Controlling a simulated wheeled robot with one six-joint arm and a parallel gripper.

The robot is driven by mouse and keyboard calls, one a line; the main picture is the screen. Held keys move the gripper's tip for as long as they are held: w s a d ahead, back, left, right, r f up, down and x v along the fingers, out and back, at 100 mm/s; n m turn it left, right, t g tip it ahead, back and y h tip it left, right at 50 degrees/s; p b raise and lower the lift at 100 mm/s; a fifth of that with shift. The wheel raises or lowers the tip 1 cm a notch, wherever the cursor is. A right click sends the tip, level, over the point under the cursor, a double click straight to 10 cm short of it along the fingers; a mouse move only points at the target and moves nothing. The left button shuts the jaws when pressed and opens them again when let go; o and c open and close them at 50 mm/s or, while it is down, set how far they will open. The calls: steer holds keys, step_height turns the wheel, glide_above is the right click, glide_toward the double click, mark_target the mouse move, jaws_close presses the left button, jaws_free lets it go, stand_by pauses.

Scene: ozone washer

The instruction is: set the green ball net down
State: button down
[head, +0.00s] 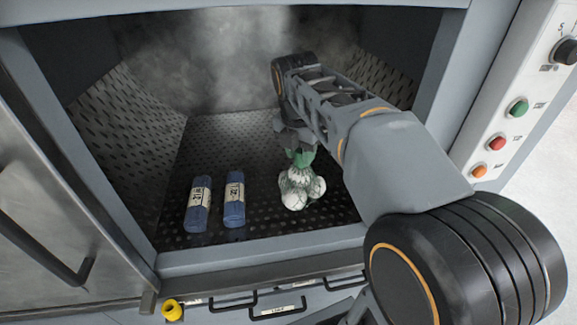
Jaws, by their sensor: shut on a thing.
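The green ball net (301,187) is a green mesh bundle with white balls inside, in the chamber right of the blue rolls. My gripper (299,150) is shut on the green upper part of the net, with the balls hanging below. The balls are close to the perforated chamber floor (222,150); I cannot tell whether they touch it. My arm comes in from the right and hides part of the chamber's right side.
Two blue rolls with pale labels, one at left (198,205) and one nearer the net (234,200), lie on the chamber floor. The chamber's front sill (260,252) runs below them. An open door (60,190) stands at left. A control panel (510,120) with coloured buttons is at right.

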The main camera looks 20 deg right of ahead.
steer(key=w+d+f+p, duration=0.2)
steer(key=w+d+f, duration=0.3)
steer(key=w+f, duration=0.4)
step_height(320, 180, down, 3)
steer(key=shift+w+d+r+p, duration=0.1)
steer(key=shift+w+d+p, duration=0.05)
steer(key=shift+w+p, duration=0.2)
steer(key=c, duration=0.8)
jaws_free()
